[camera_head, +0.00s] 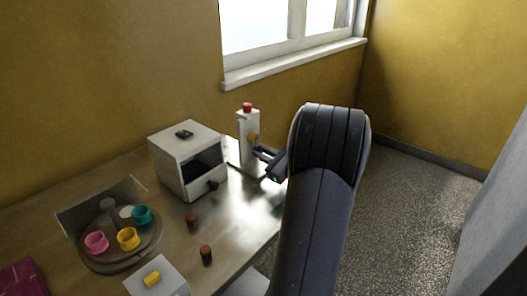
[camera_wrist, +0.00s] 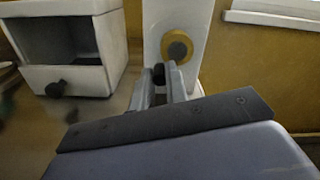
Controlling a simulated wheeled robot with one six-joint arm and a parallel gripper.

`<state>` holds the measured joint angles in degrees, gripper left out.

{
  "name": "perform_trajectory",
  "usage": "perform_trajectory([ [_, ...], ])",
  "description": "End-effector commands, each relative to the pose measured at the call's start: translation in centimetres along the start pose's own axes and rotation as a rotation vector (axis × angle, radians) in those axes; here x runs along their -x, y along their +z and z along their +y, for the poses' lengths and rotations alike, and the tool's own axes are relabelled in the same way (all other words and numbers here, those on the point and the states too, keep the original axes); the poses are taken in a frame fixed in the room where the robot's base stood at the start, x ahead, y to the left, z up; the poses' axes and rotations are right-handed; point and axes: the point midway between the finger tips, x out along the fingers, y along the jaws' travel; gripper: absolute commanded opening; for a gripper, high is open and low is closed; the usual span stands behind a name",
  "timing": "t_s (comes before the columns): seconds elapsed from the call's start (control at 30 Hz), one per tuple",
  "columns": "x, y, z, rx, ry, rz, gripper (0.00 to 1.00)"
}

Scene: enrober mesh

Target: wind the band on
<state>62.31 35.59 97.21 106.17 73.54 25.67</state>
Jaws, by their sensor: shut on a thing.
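A white post (camera_head: 249,142) with a red button (camera_head: 247,106) on top stands at the table's back right edge. A round yellow dial with a grey centre (camera_wrist: 178,47) sits on its face; it also shows in the head view (camera_head: 252,138). My gripper (camera_wrist: 167,74) is in front of the dial, its fingers closed on a small dark knob (camera_wrist: 158,72). How the knob joins the dial is hidden by the fingers. In the head view my gripper (camera_head: 261,152) reaches the post from the right. I cannot make out a band in either view.
A white box (camera_head: 168,147) with an open front and a black-knobbed drawer stands left of the post. A round tray (camera_head: 101,262) holds pink, yellow and teal cups. Two brown cylinders (camera_head: 191,220) and a white block with a yellow knob (camera_head: 152,279) are nearer.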

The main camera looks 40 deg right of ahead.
Motion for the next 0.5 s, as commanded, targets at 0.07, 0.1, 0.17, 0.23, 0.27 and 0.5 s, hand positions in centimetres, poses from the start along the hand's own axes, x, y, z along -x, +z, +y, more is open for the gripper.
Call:
perform_trajectory([
  [0.07, 0.02, -0.10, 0.07, -0.007, 0.001, 0.002, 0.00],
  [0.1, 0.02, -0.11, 0.08, -0.008, 0.000, 0.002, 0.00],
  [0.17, 0.02, -0.11, 0.08, -0.008, 0.001, 0.002, 0.00],
  [0.23, 0.02, -0.12, 0.08, -0.008, 0.000, 0.002, 0.00],
  [0.27, 0.02, -0.12, 0.08, -0.008, 0.000, 0.002, 0.00],
  [0.5, 0.02, -0.11, 0.08, -0.007, 0.000, 0.002, 0.22],
])
